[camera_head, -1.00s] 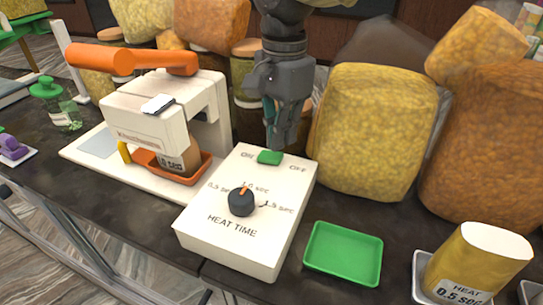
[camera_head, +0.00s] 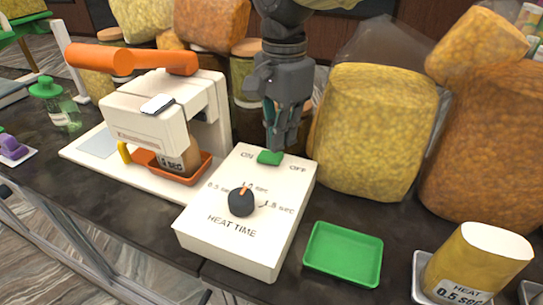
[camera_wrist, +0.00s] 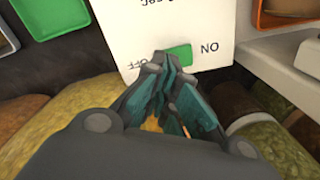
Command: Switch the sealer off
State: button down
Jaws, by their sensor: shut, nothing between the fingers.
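The sealer's white control box (camera_head: 225,245) stands on the dark counter, with a dark HEAT TIME knob (camera_head: 240,203) on its sloped face. The knob's orange mark points near 1.0 sec. A green switch (camera_head: 268,158) sits at the box's back edge between the ON and OFF labels; it also shows in the wrist view (camera_wrist: 179,57). My gripper (camera_head: 279,147) is shut and empty, fingers down, right at the back of the switch. In the wrist view my fingertips (camera_wrist: 162,60) overlap the switch's OFF end, partly covering the OFF label. I cannot tell whether they touch it or which way it is tipped.
The white sealer press (camera_head: 150,125) with an orange handle (camera_head: 130,60) and orange tray stands left of the box. Large filled bags (camera_head: 375,130) stand close to my gripper's right. A green tray (camera_head: 343,254) and a yellow HEAT 0.5 sec pack (camera_head: 470,260) lie front right.

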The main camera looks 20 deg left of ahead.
aim_at(282, 159)
jog(key=shift+f, duration=1.5)
dwell(1.2)
notch_tip(282, 159, up, 7)
jog(key=p, duration=0.8)
jog(key=shift+p, duration=0.35)
jog(key=shift+d, duration=0.1)
dwell(0.6)
